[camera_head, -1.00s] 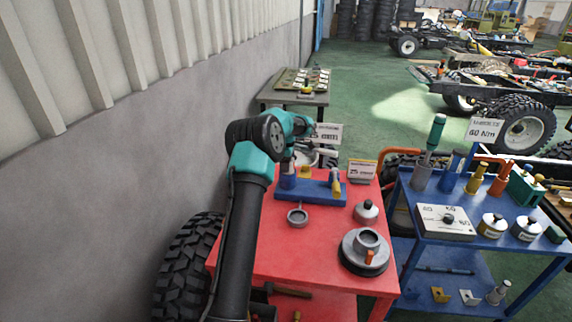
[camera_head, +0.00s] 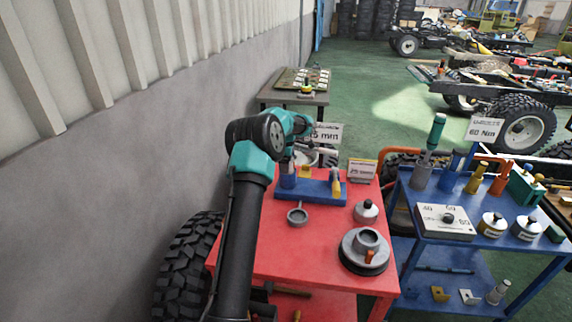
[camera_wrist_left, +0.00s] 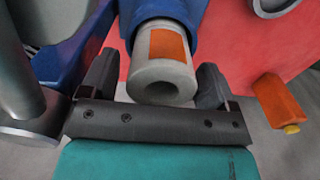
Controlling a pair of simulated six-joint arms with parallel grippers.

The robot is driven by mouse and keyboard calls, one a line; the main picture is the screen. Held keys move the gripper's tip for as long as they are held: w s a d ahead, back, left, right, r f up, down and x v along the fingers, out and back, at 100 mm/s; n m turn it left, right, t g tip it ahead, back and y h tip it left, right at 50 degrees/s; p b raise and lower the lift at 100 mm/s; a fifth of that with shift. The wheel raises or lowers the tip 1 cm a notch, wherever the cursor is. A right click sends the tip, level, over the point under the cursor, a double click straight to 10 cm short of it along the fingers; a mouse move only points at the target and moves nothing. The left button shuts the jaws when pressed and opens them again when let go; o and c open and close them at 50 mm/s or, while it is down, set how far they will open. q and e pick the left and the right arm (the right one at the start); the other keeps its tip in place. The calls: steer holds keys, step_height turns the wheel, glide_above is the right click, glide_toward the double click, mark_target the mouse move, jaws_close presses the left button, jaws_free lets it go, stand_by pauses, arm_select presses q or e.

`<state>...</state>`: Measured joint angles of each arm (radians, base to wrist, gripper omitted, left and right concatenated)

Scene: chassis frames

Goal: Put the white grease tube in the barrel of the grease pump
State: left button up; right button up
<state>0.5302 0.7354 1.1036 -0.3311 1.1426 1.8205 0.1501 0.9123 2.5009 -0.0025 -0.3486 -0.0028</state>
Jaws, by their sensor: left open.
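A whitish-grey tube (camera_wrist_left: 163,62) with an orange label and a round opening at its end shows in the left wrist view. It is set in a blue sleeve (camera_wrist_left: 187,12). In the head view a blue cylinder (camera_head: 287,177) stands on the blue base (camera_head: 316,192) on the red table, and my left gripper (camera_head: 290,152) is just above it. In the left wrist view my left gripper (camera_wrist_left: 155,88) is open, with a finger on each side of the tube. The grease pump's barrel cannot be told for certain. My right gripper is not in view.
The red table (camera_head: 285,262) also holds a grey ring with a handle (camera_head: 297,216), a small grey pot (camera_head: 366,212) and a round grey part (camera_head: 365,250). A blue cart (camera_head: 470,255) with several tools stands to the right. A ribbed wall is on the left.

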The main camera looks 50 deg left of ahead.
arm_select(q)
step_height(320, 180, up, 12)
stand_by(0.5)
steer(key=shift+f, duration=0.1)
